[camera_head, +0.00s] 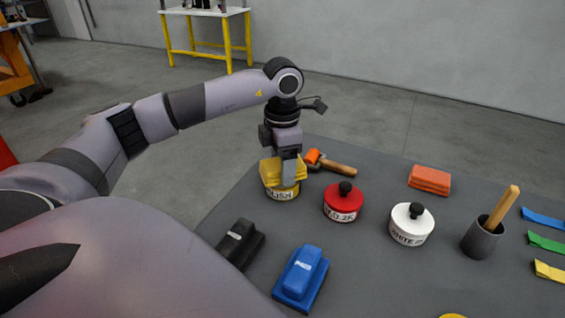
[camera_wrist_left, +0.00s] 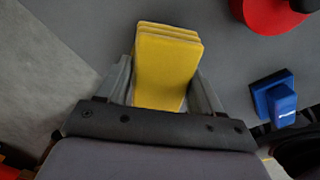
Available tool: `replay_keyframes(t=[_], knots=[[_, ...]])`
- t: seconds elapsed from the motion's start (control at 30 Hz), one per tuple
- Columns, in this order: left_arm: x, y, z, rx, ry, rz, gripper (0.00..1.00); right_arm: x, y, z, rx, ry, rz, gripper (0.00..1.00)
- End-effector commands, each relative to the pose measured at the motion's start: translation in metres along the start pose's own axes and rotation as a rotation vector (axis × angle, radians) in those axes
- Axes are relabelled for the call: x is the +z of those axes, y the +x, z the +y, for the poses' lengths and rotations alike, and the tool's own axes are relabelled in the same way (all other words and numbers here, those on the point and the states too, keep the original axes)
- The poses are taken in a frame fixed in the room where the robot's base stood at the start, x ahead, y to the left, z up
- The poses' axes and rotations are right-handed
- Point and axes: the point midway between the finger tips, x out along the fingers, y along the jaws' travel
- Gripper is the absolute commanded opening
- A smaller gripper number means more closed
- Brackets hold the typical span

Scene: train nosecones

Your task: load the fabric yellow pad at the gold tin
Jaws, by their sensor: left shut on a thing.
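The yellow fabric pad (camera_wrist_left: 165,62) is a folded stack between the fingers of my left gripper (camera_wrist_left: 163,95), which is shut on it. In the head view the pad (camera_head: 270,168) is right over the gold tin (camera_head: 282,192), with the gripper (camera_head: 289,170) pointing down. The tin's front wall shows part of a "POLISH" label; its top is hidden by the pad and gripper. I cannot tell whether the pad touches the tin's contents. The tin is hidden in the left wrist view. My right gripper is not in view.
On the grey table (camera_head: 370,265) are a red tin (camera_head: 343,205), a white tin (camera_head: 409,228), an orange-headed roller (camera_head: 335,166), an orange pad (camera_head: 430,180), a dark cup with a wooden stick (camera_head: 482,240), a blue block (camera_head: 300,278), a black block (camera_head: 240,242) and coloured strips (camera_head: 546,243) at right.

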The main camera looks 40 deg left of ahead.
Motion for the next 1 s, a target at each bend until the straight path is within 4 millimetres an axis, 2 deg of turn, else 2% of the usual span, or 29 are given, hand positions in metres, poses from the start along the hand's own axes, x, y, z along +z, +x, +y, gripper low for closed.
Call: replay_keyframes(t=[1.0], knots=[[0.0, 0.01, 0.0, 0.0, 0.0, 0.0, 0.41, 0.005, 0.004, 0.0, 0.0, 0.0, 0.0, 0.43]])
